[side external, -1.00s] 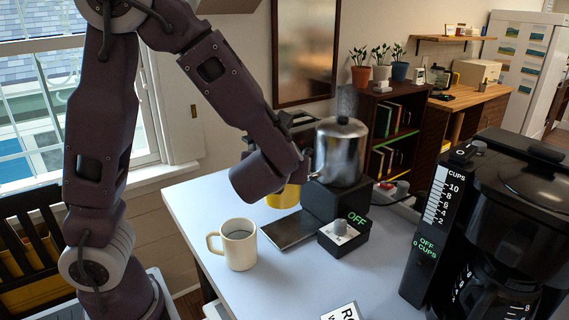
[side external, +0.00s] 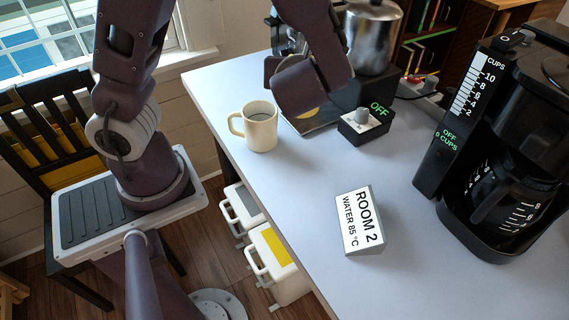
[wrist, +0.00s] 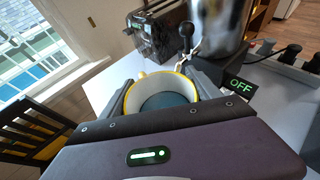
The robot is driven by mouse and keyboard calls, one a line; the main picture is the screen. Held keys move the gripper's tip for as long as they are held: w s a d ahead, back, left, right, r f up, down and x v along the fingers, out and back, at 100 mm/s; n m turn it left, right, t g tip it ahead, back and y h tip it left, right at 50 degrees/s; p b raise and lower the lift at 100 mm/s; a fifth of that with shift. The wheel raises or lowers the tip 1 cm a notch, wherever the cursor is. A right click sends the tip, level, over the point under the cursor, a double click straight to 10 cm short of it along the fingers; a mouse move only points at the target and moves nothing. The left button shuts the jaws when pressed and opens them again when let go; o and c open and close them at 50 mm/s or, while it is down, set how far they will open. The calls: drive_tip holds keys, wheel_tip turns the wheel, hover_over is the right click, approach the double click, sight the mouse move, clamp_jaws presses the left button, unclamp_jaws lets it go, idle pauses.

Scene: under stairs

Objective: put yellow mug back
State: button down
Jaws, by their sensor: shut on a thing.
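The yellow mug (wrist: 149,84) sits between the two fingers of my gripper (wrist: 163,78) in the wrist view. Its rim is yellow outside, the inner wall is pale and the inside looks dark blue-grey low down. In the side view only a small yellow patch of the mug (side external: 309,112) shows beneath my gripper (side external: 304,114); the hand hides the rest. My gripper is shut on this mug, over the far left part of the table. I cannot tell whether its base touches the surface.
A cream mug (side external: 261,130) stands just left of my gripper, near the table edge. A switch box reading OFF (side external: 365,126) and a metal pot (side external: 371,38) are close on the right. A ROOM 2 sign (side external: 361,220) and a coffee maker (side external: 500,150) stand nearer. Bins with grey (side external: 245,203) and yellow (side external: 275,250) tops sit below the edge.

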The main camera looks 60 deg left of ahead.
drive_tip(key=s+d+f+n+g+y, duration=0.2)
drive_tip(key=s+d+f+n+g, duration=0.15)
drive_tip(key=s, duration=0.35)
drive_tip(key=shift+m+t, duration=0.45)
drive_tip(key=f, duration=0.9)
drive_tip(key=shift+d+f, duration=0.1)
drive_tip(key=shift+d, duration=0.1)
drive_tip(key=shift+c, duration=0.7)
unclamp_jaws()
drive_tip(key=shift+f, duration=0.15)
